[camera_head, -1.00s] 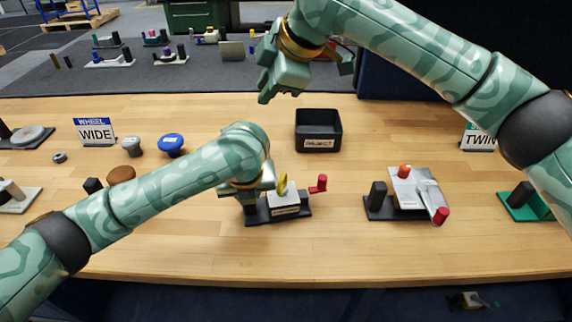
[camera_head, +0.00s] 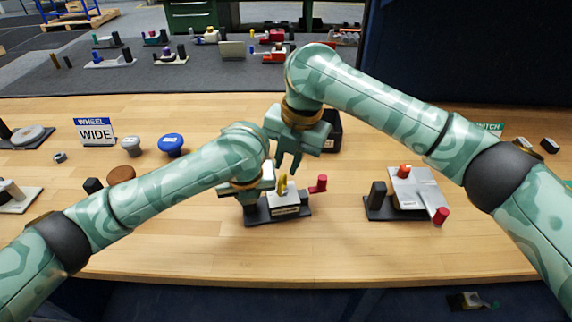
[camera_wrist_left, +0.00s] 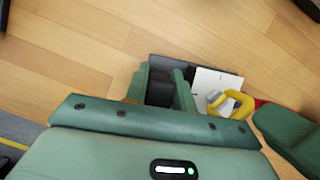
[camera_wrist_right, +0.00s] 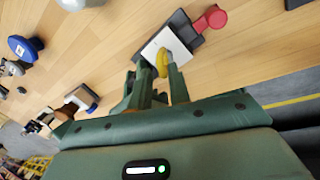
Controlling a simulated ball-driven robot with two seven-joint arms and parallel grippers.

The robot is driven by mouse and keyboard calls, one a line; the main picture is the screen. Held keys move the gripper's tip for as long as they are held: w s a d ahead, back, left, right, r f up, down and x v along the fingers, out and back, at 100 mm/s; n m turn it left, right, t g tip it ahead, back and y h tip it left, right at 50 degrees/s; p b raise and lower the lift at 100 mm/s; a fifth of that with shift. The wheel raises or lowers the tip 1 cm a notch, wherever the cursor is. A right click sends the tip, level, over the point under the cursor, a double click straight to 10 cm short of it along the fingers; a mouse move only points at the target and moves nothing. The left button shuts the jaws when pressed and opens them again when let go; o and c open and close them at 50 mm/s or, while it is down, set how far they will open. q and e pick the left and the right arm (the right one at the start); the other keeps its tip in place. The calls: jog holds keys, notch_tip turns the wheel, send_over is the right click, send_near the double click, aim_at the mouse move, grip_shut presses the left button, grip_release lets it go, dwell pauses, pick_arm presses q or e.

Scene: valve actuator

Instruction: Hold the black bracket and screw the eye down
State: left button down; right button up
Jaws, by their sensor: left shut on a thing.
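My left gripper (camera_head: 250,203) is shut on the black bracket, an upright dark block (camera_wrist_left: 160,90) that shows between its fingers in the left wrist view. The bracket stands on a dark base plate (camera_head: 262,217) beside a white block (camera_head: 286,202). The yellow eye (camera_head: 283,186) sits on top of the white block; its ring also shows in the left wrist view (camera_wrist_left: 241,102). My right gripper (camera_head: 287,165) is open, pointing down just above the eye. In the right wrist view the eye (camera_wrist_right: 164,63) appears near the gap between its fingertips.
A red knob (camera_head: 319,183) stands at the plate's right end. A black bin (camera_head: 334,131) is behind my right gripper. Another fixture (camera_head: 410,190) with a grey plate and red knobs is to the right. The table's front strip is clear.

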pick_arm(q)
jog(key=shift+f, duration=0.15)
pick_arm(e)
jog(key=shift+a+f, duration=0.15)
jog(key=shift+f, duration=0.8)
grip_shut()
jog(key=shift+m, duration=0.4)
jog(key=m, duration=0.2)
jog(key=m+t, duration=0.1)
jog(key=m, duration=0.2)
jog(key=shift+s+r+m+h, duration=0.1)
jog(key=shift+s+m+h, duration=0.05)
jog(key=shift+m+h, duration=0.15)
pick_arm(q)
jog(key=shift+a, duration=0.1)
pick_arm(e)
jog(key=m, duration=0.4)
jog(key=shift+s+m+h, duration=0.2)
jog(key=shift+m+h, duration=0.2)
